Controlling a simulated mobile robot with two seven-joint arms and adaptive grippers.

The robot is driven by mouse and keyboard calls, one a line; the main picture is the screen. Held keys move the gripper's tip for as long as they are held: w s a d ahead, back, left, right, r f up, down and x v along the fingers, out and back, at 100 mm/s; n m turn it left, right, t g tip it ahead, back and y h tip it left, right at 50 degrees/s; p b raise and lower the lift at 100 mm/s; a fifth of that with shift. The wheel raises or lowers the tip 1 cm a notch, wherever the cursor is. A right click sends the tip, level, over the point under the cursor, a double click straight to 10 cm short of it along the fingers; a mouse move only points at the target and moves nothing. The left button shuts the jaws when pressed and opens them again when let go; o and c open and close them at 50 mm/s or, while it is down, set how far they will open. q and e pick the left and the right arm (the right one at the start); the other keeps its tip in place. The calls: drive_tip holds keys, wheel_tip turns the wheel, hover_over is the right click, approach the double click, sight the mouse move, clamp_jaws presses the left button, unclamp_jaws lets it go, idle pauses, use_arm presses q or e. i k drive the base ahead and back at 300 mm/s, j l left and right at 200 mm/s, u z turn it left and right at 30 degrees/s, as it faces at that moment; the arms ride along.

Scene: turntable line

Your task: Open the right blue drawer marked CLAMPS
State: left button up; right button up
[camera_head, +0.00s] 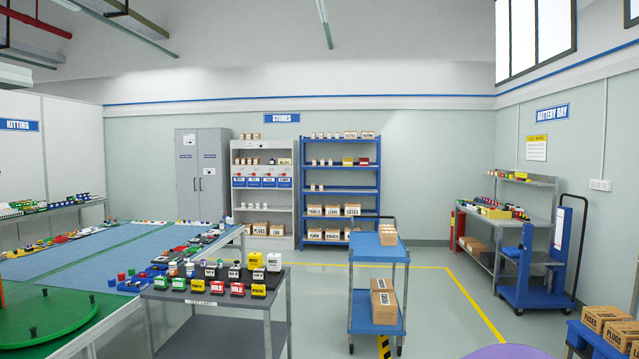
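A row of blue drawers with white labels runs across the grey shelving unit (291,215) under the STORES sign, at the far wall. The rightmost blue drawer (285,182) looks shut, flush with the others. Its label is too small to read, so I cannot confirm CLAMPS. Neither my left nor my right gripper shows in this view.
A blue trolley (390,254) with cardboard boxes and a grey cart (220,306) with colored blocks stand between me and the shelves. A blue rack (341,220) adjoins the drawer unit on the right. Clear floor (440,300) lies right of the trolley.

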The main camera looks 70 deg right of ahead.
sight(282, 182)
drive_tip(key=z, duration=2)
drive_tip(key=i+l+z, duration=0.3)
drive_tip(key=i+z, duration=0.15)
drive_tip(key=i, duration=0.25)
drive_tip(key=i+l+z, duration=0.1)
drive_tip(key=i+z, duration=0.35)
drive_tip(key=i, duration=0.25)
drive_tip(key=i+j+z, duration=0.1)
drive_tip(key=i, duration=1.55)
drive_tip(key=i+l+z, duration=0.1)
drive_tip(key=i+z, duration=0.3)
drive_tip(key=i, duration=0.35)
drive_tip(key=i+j+z, duration=0.15)
drive_tip(key=i+z, duration=0.3)
drive_tip(key=i, duration=1.15)
drive_tip(key=i+l, duration=0.1)
drive_tip(key=i, duration=0.7)
drive_tip(key=i+j+u, duration=0.1)
drive_tip(key=i+u, duration=0.55)
drive_tip(key=i, duration=0.3)
drive_tip(key=i+l+u, duration=0.15)
drive_tip(key=i+u, duration=0.2)
drive_tip(key=i, duration=0.15)
